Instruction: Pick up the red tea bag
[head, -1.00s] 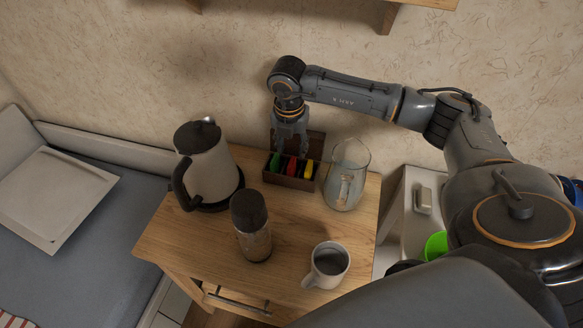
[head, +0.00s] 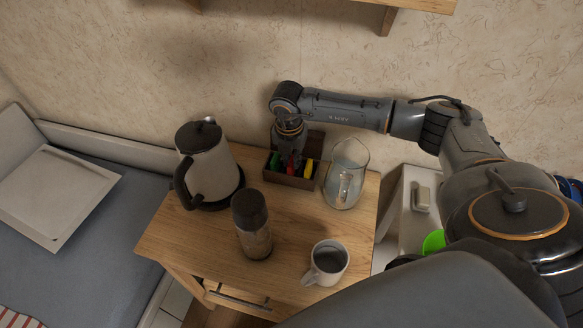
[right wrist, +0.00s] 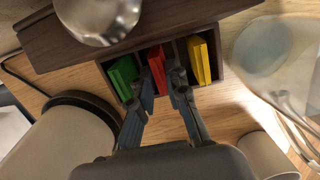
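The red tea bag (right wrist: 157,68) stands upright in the middle compartment of a dark wooden box (head: 290,179); in the head view its top (head: 291,168) is partly covered by my gripper. A green tea bag (right wrist: 123,76) is in the left compartment and a yellow one (right wrist: 199,60) in the right. My right gripper (right wrist: 162,78) points down into the box, with one finger on each side of the red tea bag. The fingers are apart, and I see no clear grip on it. My left gripper is not in view.
A kettle (head: 210,168) stands left of the box and a glass pitcher (head: 345,178) close on its right. A dark-topped jar (head: 252,225) and a mug (head: 327,262) stand in front on the wooden table (head: 190,235).

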